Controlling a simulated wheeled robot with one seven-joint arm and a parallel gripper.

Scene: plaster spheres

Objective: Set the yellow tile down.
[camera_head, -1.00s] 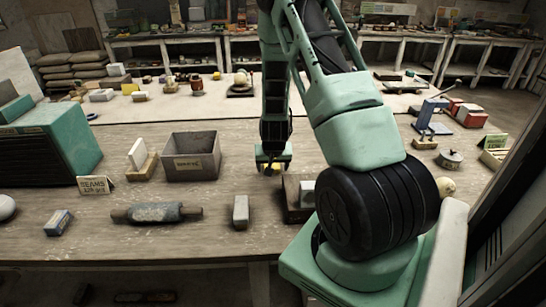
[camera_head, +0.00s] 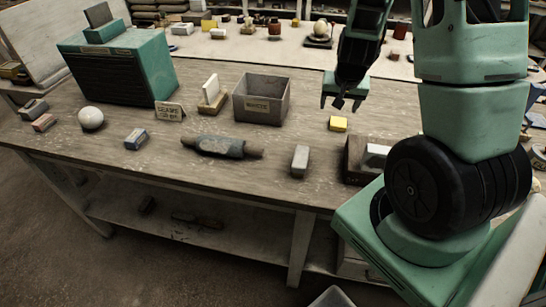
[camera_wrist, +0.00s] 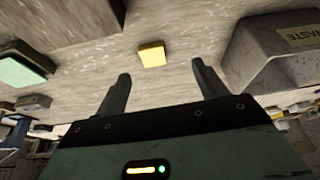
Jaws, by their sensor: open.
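The yellow tile (camera_head: 338,124) lies flat on the wooden workbench (camera_head: 250,180), to the right of the grey bin. My gripper (camera_head: 340,103) is open and empty, raised just above and behind the tile, and apart from it. In the wrist view the yellow tile (camera_wrist: 152,54) shows beyond and between the two spread fingers (camera_wrist: 163,90), with bare bench around it.
A grey bin (camera_head: 262,110) marked WASTE stands left of the tile; it also shows in the wrist view (camera_wrist: 262,70). A dark box with a pale block (camera_head: 376,155) is at the right.

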